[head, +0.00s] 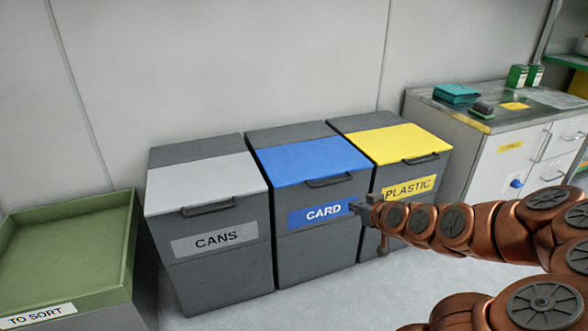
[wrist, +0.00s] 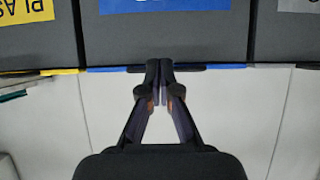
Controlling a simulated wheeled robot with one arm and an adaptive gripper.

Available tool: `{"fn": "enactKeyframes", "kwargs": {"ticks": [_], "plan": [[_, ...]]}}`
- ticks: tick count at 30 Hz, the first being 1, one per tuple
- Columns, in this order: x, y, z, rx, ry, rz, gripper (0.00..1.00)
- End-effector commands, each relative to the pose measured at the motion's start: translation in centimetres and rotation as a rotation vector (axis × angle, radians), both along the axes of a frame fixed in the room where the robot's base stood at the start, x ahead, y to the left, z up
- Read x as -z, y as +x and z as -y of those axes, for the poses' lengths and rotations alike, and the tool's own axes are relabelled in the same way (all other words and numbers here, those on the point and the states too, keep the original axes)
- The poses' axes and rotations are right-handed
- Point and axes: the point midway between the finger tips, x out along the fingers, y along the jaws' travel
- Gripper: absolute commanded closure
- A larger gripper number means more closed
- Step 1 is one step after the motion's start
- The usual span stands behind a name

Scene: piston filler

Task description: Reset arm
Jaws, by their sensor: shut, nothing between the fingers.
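My gripper (head: 358,207) is shut and empty, held out in front of the bins at the right edge of the CARD label in the head view. In the wrist view my gripper (wrist: 160,64) shows its two fingertips together, with nothing between them. My copper-coloured arm reaches in from the right of the head view. The wrist picture looks upside down, with the blue label of the card bin (wrist: 165,35) near the fingertips.
Three lidded bins stand along the wall: cans (head: 225,268), card (head: 300,250) and plastic (head: 405,178). All lids look closed. A green TO SORT tray (head: 128,225) is at left. A counter (head: 425,98) stands at right. Grey floor is clear before the bins.

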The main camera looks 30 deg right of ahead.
Motion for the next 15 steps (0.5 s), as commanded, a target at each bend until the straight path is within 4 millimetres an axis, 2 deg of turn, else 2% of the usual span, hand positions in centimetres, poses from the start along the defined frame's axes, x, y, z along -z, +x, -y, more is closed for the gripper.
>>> {"fn": "enactKeyframes", "kwargs": {"ticks": [5,8,15], "plan": [[-0.3,0.0,-0.2,-0.003,0.001,-0.004,1.00],[-1.4,0.0,-1.1,-0.023,0.004,-0.027,1.00],[-5.8,-1.0,-6.6,-0.121,0.034,-0.185,1.00]]}}
